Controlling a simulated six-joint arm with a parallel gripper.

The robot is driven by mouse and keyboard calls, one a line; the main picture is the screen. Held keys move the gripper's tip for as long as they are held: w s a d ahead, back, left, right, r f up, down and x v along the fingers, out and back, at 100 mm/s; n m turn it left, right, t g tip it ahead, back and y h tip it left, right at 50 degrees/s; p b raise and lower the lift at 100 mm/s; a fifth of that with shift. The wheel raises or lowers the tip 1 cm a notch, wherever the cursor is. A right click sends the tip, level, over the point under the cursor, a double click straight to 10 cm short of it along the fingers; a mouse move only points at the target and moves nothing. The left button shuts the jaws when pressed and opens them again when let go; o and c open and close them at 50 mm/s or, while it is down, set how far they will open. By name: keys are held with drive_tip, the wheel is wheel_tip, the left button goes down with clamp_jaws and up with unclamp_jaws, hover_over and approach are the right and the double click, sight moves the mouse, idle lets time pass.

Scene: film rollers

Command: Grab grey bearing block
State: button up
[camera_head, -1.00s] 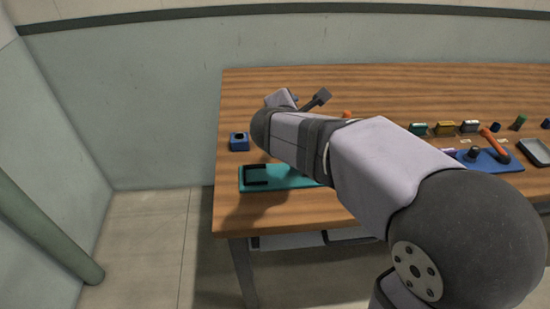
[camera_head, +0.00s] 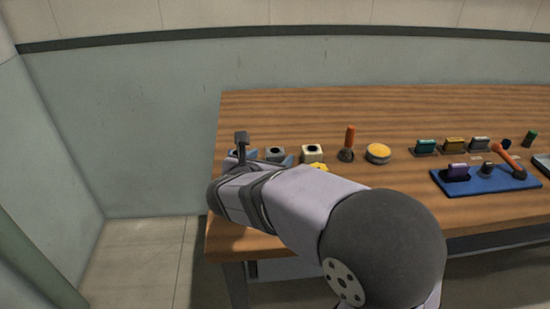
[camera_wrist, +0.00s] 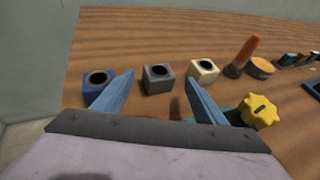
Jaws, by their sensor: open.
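The grey bearing block (camera_wrist: 158,79) is a small cube with a dark round hole in its top. It stands on the table between a blue block and a cream block. In the head view the grey block (camera_head: 275,154) shows just right of my gripper's end. My gripper (camera_wrist: 159,84) is open and empty in the wrist view, with one blue finger on each side of the grey block. The fingers appear short of the block and not touching it. In the head view my arm hides the lower part of this area.
The blue block (camera_wrist: 97,84) is close by the left finger and the cream block (camera_wrist: 204,71) is beyond the right finger. A yellow knob (camera_wrist: 259,111) lies right of the right finger. An orange-handled tool (camera_head: 348,143) and a yellow disc (camera_head: 377,153) stand farther right. The table's back is clear.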

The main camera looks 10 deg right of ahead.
sight(275, 151)
drive_tip(key=shift+x, duration=2.55)
drive_tip(key=shift+w+r, duration=0.15)
drive_tip(key=shift+r, duration=0.1)
drive_tip(key=c, duration=1.3)
drive_tip(key=shift+r, duration=0.1)
wheel_tip(275, 151, up, 10)
drive_tip(key=p, duration=0.3)
